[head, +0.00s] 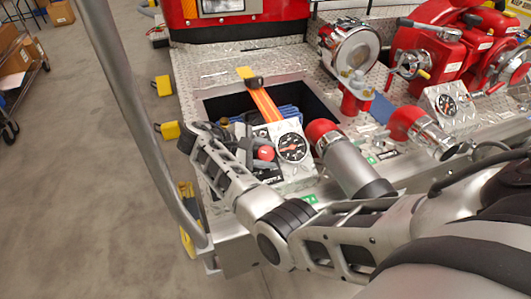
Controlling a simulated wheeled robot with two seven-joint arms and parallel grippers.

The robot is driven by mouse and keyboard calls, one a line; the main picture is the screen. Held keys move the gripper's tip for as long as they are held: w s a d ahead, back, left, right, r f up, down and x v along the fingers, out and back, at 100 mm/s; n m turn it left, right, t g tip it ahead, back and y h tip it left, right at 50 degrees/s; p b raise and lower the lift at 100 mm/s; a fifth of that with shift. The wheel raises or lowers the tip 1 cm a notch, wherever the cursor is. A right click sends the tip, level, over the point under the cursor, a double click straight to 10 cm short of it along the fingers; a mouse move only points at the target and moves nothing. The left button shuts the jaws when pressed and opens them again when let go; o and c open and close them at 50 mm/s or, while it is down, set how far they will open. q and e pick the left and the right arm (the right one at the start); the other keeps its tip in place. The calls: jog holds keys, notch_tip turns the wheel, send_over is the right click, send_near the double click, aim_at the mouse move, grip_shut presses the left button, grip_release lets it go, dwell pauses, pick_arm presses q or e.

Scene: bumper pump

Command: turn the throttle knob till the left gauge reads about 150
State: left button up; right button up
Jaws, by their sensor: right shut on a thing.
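The left gauge (292,147) is a round black dial on a silver diamond-plate box at the middle of the head view. Its marks are too small to read a number. The red throttle knob (265,153) sits just left of the dial. My right gripper (248,151) reaches the knob from the left, with its grey fingers shut on it. The far side of the grip is hidden. My right arm bends across the front of the bumper. My left gripper is not in view.
A second gauge (447,104) stands on a box to the right. A red-capped silver pipe (352,165) rises close right of the left gauge. An open bumper well (222,105) holds blue hose and an orange strap. A grey rail (135,100) stands at left.

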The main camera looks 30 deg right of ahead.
jog(key=shift+m+g+y, duration=0.7)
jog(key=shift+m+y, duration=0.1)
jog(key=shift+m, duration=0.1)
jog(key=shift+f, duration=0.1)
jog(key=o, duration=1)
jog(key=shift+s+d, duration=0.1)
jog(key=v, duration=1.2)
jog(key=shift+d, duration=0.1)
jog(key=shift+c, duration=0.2)
